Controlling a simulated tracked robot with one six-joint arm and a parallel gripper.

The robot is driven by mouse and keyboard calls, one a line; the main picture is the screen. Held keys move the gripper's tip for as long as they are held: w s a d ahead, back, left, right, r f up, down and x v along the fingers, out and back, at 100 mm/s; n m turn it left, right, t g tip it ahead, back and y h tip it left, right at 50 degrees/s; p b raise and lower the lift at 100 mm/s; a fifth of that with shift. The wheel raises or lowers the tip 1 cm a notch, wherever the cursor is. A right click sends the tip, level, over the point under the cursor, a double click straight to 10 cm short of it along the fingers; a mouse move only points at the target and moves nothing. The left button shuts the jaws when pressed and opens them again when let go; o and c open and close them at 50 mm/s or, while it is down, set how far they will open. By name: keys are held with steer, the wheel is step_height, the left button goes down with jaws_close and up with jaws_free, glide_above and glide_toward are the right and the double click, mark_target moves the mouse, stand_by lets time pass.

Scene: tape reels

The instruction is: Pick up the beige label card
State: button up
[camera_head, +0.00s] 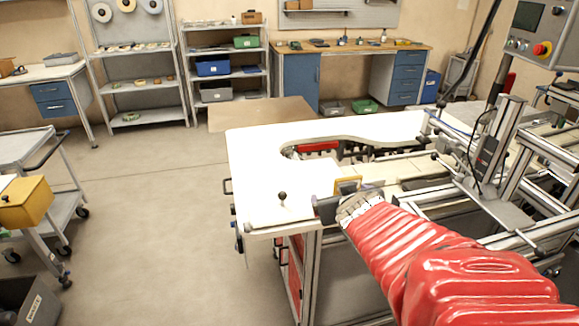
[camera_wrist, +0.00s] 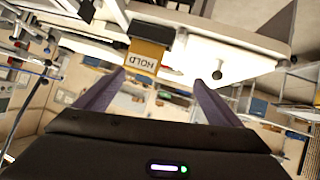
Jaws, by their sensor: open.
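A yellow-tan card with a white band lettered HOLD (camera_wrist: 142,62) shows upside down in the wrist view, at the worktable's edge. It is the only label card I can make out. In the head view a yellow-edged piece (camera_head: 347,184), likely the same card, stands just beyond my gripper (camera_head: 350,200). In the wrist view my gripper (camera_wrist: 158,78) is open, with a dark finger on each side. The card appears between the fingertips, nearer the left one, and seems to lie beyond them. Nothing is held.
The white worktable (camera_head: 262,165) has a curved cutout and a black-knobbed lever (camera_head: 282,198) near its front corner. Metal frames and a control panel (camera_head: 535,35) crowd the right. The table's left part is mostly bare.

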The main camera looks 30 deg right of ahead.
steer(key=s+d+f+t+y, duration=0.1)
steer(key=d+f+t+y, duration=0.1)
steer(key=d, duration=0.4)
steer(key=shift+s+d+f+t, duration=0.15)
steer(key=shift+d+f+t, duration=0.15)
steer(key=shift+f+t, duration=0.6)
